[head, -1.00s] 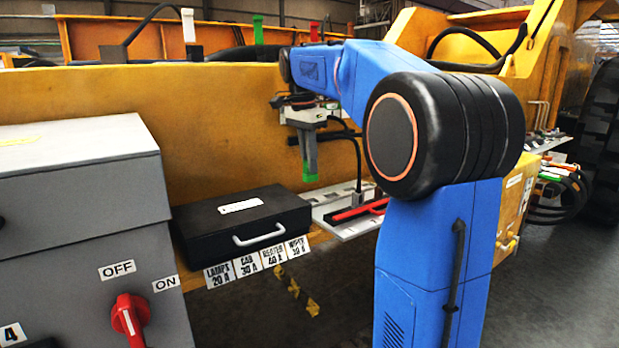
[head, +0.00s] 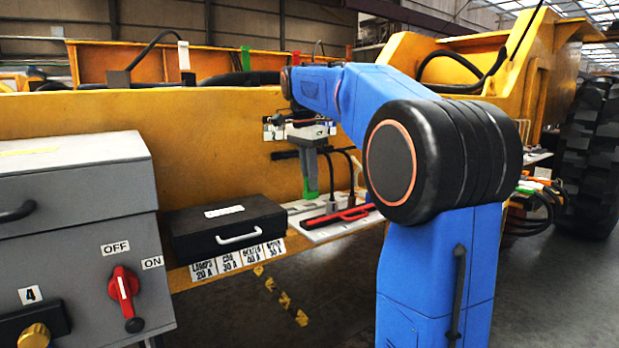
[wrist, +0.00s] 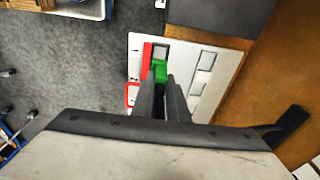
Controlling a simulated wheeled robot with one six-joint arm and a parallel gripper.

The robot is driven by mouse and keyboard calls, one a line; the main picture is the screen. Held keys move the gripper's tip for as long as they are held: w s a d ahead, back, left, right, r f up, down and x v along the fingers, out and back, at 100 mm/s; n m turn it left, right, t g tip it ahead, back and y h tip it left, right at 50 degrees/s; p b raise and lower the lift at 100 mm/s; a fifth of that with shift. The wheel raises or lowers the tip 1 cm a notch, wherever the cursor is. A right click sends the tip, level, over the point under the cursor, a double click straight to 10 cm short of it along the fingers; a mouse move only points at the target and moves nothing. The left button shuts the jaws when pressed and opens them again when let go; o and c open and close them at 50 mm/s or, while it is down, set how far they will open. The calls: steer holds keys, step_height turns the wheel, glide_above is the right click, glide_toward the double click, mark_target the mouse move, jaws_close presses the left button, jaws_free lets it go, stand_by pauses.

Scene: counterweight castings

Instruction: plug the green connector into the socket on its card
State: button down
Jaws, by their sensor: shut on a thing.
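My gripper (head: 310,178) points straight down over the card, shut on the green connector (head: 311,189). The fingers hide part of the connector and card.
A black case (head: 190,240) with a light handle stands left of the card, above several labels (head: 237,259). Black cables (head: 331,178) rise close to the gripper's right. A grey cabinet (head: 75,205) with a red switch (head: 124,290) stands at front left. A yellow wall (head: 150,115) is behind.

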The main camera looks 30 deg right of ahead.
mark_target(310, 197)
steer(key=shift+f, duration=0.1)
steer(key=shift+f, duration=2.8)
steer(key=shift+f, duration=1.4)
steer(key=c, duration=1.7)
jaws_free()
steer(key=shift+f, duration=0.1)
steer(key=shift+o, duration=0.2)
step_height(310, 197, up, 17)
steer(key=a, duration=0.2)
